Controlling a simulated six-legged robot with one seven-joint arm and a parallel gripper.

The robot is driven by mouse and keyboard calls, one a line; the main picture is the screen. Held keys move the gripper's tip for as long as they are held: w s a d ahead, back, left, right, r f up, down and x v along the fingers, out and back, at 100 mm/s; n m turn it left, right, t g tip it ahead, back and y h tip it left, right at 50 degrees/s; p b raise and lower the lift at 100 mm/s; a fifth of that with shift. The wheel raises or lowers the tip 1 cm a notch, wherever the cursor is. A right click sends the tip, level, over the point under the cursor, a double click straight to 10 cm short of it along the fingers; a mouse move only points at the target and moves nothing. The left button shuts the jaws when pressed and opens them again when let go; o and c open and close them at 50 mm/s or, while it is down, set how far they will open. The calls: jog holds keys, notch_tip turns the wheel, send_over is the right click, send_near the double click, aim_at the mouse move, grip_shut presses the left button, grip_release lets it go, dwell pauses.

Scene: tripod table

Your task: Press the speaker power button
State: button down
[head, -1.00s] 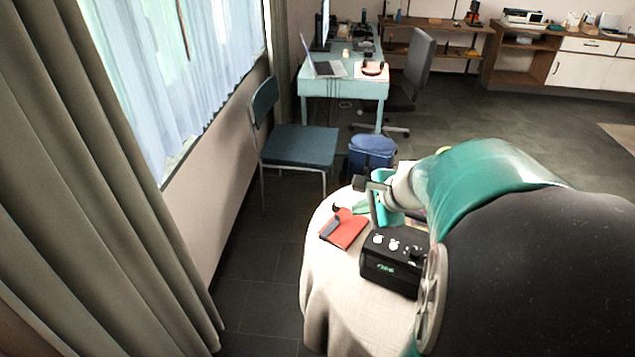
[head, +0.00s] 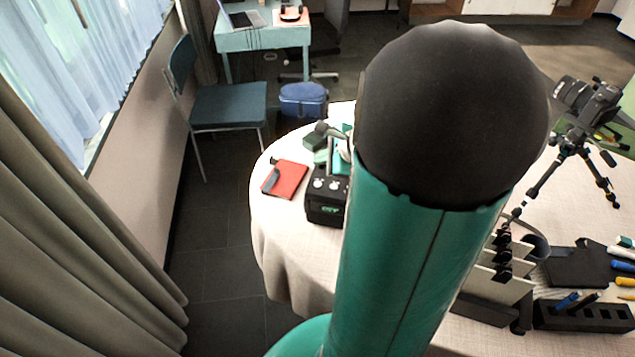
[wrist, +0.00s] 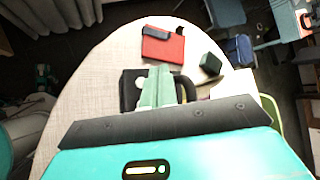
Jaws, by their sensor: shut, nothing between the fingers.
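The speaker (head: 325,209) is a black box with pale round knobs on top and a small green-lit display on its front. It stands on the round cloth-covered table (head: 277,228). My arm hides its right side in the head view. In the wrist view the speaker (wrist: 129,92) is a dark shape, partly covered by my gripper (wrist: 158,72). The pale green fingers are together and empty, and they overlap the speaker in that view. I cannot tell whether they touch it. The power button cannot be made out.
A red notebook (head: 289,179) with a dark object on it lies left of the speaker. A dark green box (wrist: 211,64) is near it. A camera on a tripod (head: 580,120), a black holder (head: 585,317) and tools occupy the table's right side. A blue chair (head: 228,105) stands behind.

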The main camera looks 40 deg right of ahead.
send_over(321, 188)
jog(key=shift+d+f, duration=0.1)
jog(key=shift+f, duration=2.65)
jog(key=shift+f, duration=0.1)
jog(key=shift+f, duration=0.3)
jog(key=shift+f, duration=0.4)
jog(key=shift+r, duration=0.1)
dwell(0.5)
jog(key=shift+r, duration=0.75)
jog(key=shift+r, duration=0.1)
notch_tip(321, 188, up, 5)
jog(key=shift+f, duration=0.1)
